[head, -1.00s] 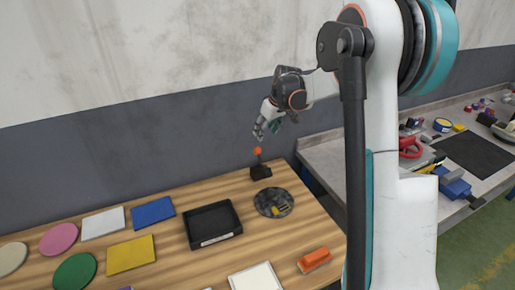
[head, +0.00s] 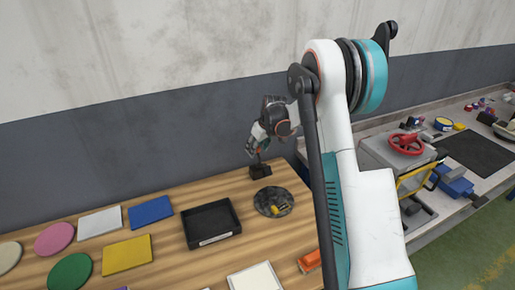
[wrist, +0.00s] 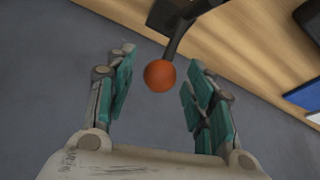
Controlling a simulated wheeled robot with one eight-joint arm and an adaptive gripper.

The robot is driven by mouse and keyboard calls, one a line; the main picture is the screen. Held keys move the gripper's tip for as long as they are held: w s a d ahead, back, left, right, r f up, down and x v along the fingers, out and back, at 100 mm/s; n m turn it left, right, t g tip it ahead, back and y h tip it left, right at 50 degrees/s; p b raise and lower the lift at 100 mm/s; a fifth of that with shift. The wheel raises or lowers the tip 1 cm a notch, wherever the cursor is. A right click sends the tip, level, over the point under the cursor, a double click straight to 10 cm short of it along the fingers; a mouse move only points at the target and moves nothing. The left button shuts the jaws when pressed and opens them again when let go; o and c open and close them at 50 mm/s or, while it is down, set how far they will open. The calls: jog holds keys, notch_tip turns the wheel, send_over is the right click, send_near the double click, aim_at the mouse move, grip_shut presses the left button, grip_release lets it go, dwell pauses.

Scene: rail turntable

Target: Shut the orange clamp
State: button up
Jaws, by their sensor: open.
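The orange clamp shows as a black base (head: 260,171) at the back edge of the wooden table, with a black lever (wrist: 177,42) that ends in an orange ball knob (wrist: 159,75). In the head view the knob is hidden by my gripper (head: 256,147), which is just above the base. In the wrist view my gripper is open, with the knob between its two teal-padded fingers. A gap shows on both sides of the knob. The lever sticks up from the base.
A dark round turntable (head: 273,202) with small parts on it is right in front of the clamp. A black tray (head: 211,224) is to its left. A grey wall (head: 100,160) rises behind the table.

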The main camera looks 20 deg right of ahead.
grip_shut()
jog(key=shift+s, duration=0.1)
jog(key=s+t+b, duration=0.2)
jog(key=b, duration=0.1)
jog(key=shift+s+f+t, duration=0.25)
jog(key=shift+f+t, duration=0.1)
jog(key=shift+t, duration=0.05)
jog(key=s+t+b, duration=0.1)
jog(key=b, duration=0.1)
jog(key=s+f+t+b, duration=0.1)
jog(key=s+t+b, duration=0.1)
jog(key=shift+f+t, duration=0.1)
jog(key=shift+t, duration=0.2)
jog(key=shift+s+f+b, duration=0.2)
jog(key=shift+s+b, duration=0.3)
jog(key=shift+b, duration=0.15)
